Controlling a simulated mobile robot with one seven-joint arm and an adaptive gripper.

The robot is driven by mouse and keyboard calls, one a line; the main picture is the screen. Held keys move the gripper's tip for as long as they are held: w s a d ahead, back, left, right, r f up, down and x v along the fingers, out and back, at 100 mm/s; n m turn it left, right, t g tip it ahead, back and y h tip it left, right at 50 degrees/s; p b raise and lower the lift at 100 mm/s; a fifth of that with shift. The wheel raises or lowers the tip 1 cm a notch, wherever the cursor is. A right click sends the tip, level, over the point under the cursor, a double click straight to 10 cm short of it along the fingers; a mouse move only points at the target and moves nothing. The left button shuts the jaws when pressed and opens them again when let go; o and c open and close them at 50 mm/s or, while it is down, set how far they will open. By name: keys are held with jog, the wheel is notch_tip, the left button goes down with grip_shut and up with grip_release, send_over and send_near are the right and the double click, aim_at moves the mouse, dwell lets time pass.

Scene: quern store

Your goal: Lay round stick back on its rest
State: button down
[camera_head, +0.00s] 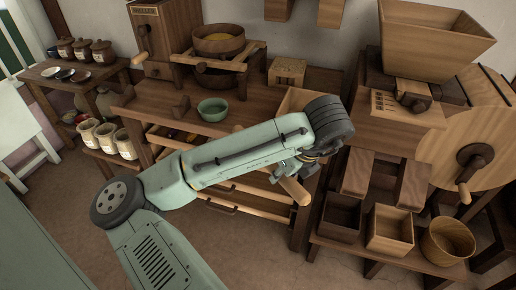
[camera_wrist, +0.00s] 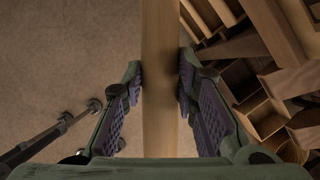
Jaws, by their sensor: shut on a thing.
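The round stick (camera_wrist: 160,50) is a pale, smooth wooden rod. In the wrist view it runs up and down the picture between the two fingers of my gripper (camera_wrist: 160,88), which is shut on it. In the head view one end of the stick (camera_head: 295,191) sticks out below my gripper (camera_head: 288,172), in front of the bench's drawers. My arm hides much of the rest of the stick there. The stick is held in the air over the floor. I cannot tell which thing is its rest.
The bench (camera_head: 255,109) carries a green bowl (camera_head: 212,110), a sieve (camera_head: 219,40) on a wooden frame and a small box (camera_head: 287,72). Drawers below stand partly open. At right are a mill (camera_head: 400,120), open boxes (camera_head: 390,229) and a round tub (camera_head: 447,240).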

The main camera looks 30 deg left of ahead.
jog(key=w+d+f+n+g+h, duration=0.2)
jog(key=w+d+f+n+g, duration=0.1)
jog(key=d+f+n, duration=0.8)
jog(key=w+d+f+n+g+h, duration=0.2)
jog(key=w+d+f+n, duration=0.3)
jog(key=d+f+n, duration=0.6)
notch_tip(320, 180, down, 5)
jog(key=shift+w+d+f+g, duration=0.15)
jog(key=shift+w+d+g, duration=0.2)
jog(key=shift+g, duration=0.35)
jog(key=shift+s+a, duration=0.1)
jog(key=shift+s, duration=0.05)
